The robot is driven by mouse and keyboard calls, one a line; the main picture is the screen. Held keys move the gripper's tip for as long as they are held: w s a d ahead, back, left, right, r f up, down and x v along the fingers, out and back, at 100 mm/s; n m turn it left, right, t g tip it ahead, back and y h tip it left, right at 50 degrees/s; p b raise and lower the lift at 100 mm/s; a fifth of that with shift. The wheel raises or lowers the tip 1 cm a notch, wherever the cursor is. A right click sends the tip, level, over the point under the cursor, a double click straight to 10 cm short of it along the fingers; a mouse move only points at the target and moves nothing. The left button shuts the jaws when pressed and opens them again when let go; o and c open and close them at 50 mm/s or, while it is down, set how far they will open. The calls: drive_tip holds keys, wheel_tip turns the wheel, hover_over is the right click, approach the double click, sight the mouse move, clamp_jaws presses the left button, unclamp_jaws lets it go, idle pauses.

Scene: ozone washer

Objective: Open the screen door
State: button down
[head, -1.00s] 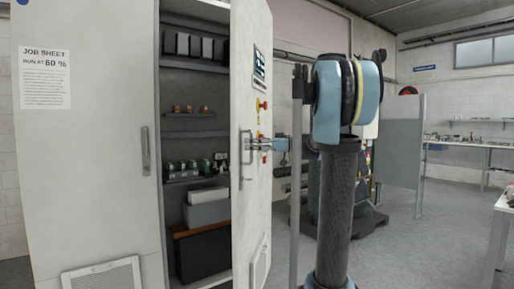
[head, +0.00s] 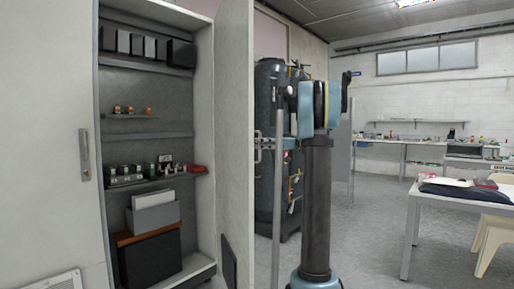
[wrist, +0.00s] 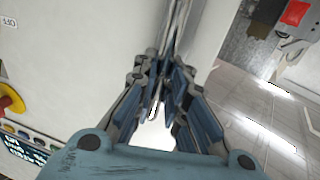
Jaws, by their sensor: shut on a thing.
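The screen door (head: 236,120) is the white right door of a tall cabinet. It stands wide open, with its inner side facing the head camera; its screen face is turned away there. In the wrist view the door face (wrist: 80,50) fills the left, with part of the dark screen (wrist: 22,152) at lower left. The door handle (head: 257,148) sticks out at the door's edge. My gripper (wrist: 160,95) is shut on this handle, its blue fingers close together. In the head view my gripper (head: 268,144) is small and partly behind the door edge.
The open cabinet shows shelves (head: 150,137) with small parts and a grey box (head: 152,214). The left door (head: 50,150) is closed. A dark tank (head: 268,100) stands behind my arm. A table (head: 450,200) is at right, with open floor (head: 370,240) before it.

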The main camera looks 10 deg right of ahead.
drive_tip(key=shift+w+d+r, duration=0.1)
drive_tip(key=shift+w+d, duration=0.25)
drive_tip(key=shift+d, duration=0.05)
